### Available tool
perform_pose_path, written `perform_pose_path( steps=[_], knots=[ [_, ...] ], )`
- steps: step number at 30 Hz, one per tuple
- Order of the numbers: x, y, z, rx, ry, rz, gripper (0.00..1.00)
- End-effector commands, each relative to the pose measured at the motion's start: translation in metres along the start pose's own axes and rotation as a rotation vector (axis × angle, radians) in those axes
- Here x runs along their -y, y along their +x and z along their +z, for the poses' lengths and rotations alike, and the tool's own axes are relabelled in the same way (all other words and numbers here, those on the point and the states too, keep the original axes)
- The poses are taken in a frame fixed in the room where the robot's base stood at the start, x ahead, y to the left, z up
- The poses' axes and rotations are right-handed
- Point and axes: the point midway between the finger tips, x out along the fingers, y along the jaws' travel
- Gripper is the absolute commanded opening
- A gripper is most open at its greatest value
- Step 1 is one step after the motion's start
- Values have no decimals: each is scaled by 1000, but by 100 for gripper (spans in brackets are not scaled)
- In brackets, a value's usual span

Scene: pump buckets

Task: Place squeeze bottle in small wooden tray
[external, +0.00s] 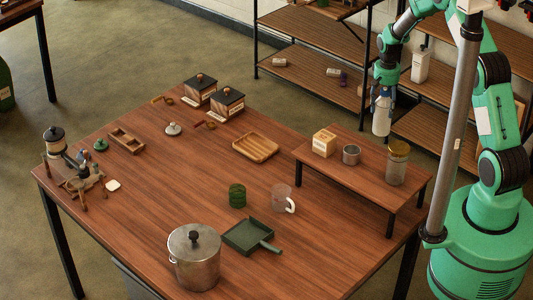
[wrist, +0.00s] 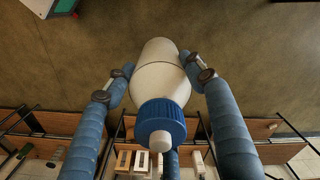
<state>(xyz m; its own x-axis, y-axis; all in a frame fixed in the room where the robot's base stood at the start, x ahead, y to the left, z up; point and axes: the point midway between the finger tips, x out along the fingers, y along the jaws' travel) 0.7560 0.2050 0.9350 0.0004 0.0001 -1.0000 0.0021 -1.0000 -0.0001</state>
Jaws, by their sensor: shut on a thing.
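My gripper (external: 383,93) is shut on the squeeze bottle (external: 382,117), a white bottle that hangs below it in the air, behind the raised shelf on the table. In the wrist view my gripper's blue fingers (wrist: 160,76) press on both sides of the white bottle (wrist: 158,58), whose ribbed blue cap (wrist: 161,124) points toward the bottom of the picture. A light wooden tray (external: 238,146) with a slatted floor lies empty on the table, left of the raised shelf. A smaller, darker wooden tray (external: 126,140) with compartments lies farther left.
The raised shelf (external: 350,178) holds a wooden box (external: 324,142), a metal tin (external: 351,154) and a lidded jar (external: 397,163). A glass mug (external: 281,198), green dustpan (external: 248,237) and steel pot (external: 194,257) stand in front. Shelving (external: 318,75) stands behind my gripper.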

Motion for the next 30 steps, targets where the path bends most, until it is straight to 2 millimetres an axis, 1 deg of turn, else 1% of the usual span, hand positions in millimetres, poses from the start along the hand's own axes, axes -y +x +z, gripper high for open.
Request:
perform_pose_path(
  steps=[1,2,3,5,6,8,9,10,14,15,17,18,23,24,26,27,30],
  knots=[
    [22,-6,-4,0,-6,0,28],
    [34,-9,-7,-1,-7,0,28],
    [51,-12,-9,0,-6,0,28],
    [75,-16,-12,0,-6,0,28],
    [91,-19,-14,-1,-7,0,28],
    [115,-23,-16,0,-7,0,28],
    [132,-26,-16,0,-6,0,28],
    [144,-28,-17,-1,-7,0,28],
    [197,-36,-14,0,-7,0,28],
    [213,-40,-13,-1,-7,-1,28],
    [237,-43,-9,1,-7,0,28],
    [254,-46,-7,-1,-7,-1,28],
    [317,-56,8,-1,-8,-1,28],
    [332,-58,12,0,-8,0,28],
    [355,-62,20,-1,-8,-1,28],
    [370,-64,25,-1,-8,-1,28],
    [403,-69,38,0,-7,-1,28]
  ],
)
